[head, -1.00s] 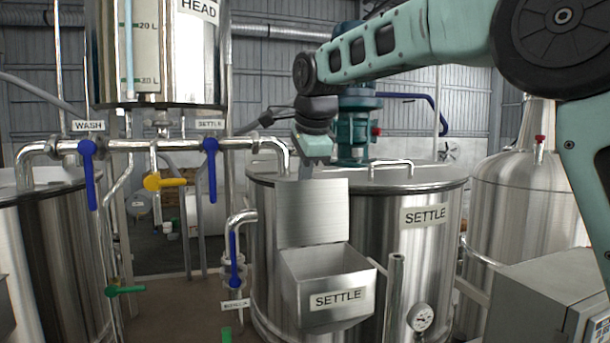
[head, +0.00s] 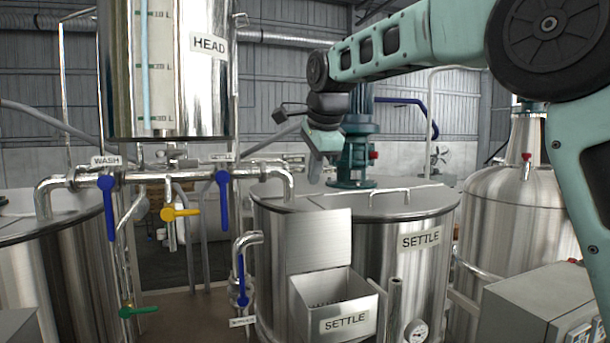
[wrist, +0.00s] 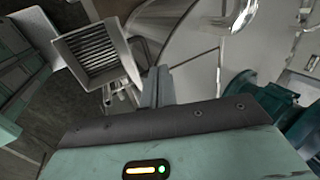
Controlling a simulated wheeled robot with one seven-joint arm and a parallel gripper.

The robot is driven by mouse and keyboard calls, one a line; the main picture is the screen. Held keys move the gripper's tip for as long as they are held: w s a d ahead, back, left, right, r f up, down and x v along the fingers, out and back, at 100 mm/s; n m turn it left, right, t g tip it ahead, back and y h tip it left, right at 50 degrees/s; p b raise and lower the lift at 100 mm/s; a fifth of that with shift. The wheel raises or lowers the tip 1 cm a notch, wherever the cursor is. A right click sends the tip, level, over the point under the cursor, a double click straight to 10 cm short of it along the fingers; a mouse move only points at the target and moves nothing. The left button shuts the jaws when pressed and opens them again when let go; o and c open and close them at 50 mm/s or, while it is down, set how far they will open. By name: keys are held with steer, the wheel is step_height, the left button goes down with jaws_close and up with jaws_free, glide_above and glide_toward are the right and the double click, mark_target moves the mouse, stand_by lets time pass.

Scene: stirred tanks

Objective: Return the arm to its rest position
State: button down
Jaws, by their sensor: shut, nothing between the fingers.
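My arm reaches in from the upper right in the head view, and my gripper (head: 316,168) hangs above the lid of the SETTLE tank (head: 405,240), left of the teal stirrer motor (head: 357,150). My gripper is shut and empty. In the wrist view the closed fingers (wrist: 157,86) point away over the tank lid. The open SETTLE hopper (head: 335,305) is on the tank's front, below my gripper. Its grated inside also shows in the wrist view (wrist: 92,55), at the upper left.
The HEAD vessel (head: 205,90) stands at upper left above pipes with blue (head: 222,190), yellow (head: 180,212) and green (head: 138,310) valve handles. A rounded steel vessel (head: 515,215) and a grey box (head: 535,305) are at the right. The stirrer motor is close to my gripper.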

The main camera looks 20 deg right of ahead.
steer(key=s+a+f+n+g+y+b, duration=0.1)
steer(key=s+a+f+n+g+b, duration=0.1)
steer(key=s+a+f+n+b, duration=0.65)
steer(key=s+a+f+n+g+y+b, duration=0.15)
steer(key=s+a+f+n, duration=0.3)
steer(key=s+f, duration=0.8)
steer(key=s+d+f+n+h+b, duration=0.1)
steer(key=s+f+n+b, duration=0.3)
steer(key=s+f, duration=0.5)
steer(key=s+d+f+n+g+h+b, duration=0.1)
steer(key=s+f+n+b, duration=0.3)
steer(key=s+f+n, duration=0.4)
step_height(320, 180, down, 6)
steer(key=shift+s+d+r+n, duration=0.1)
steer(key=shift+s+d+n, duration=0.05)
steer(key=shift+s+n, duration=0.25)
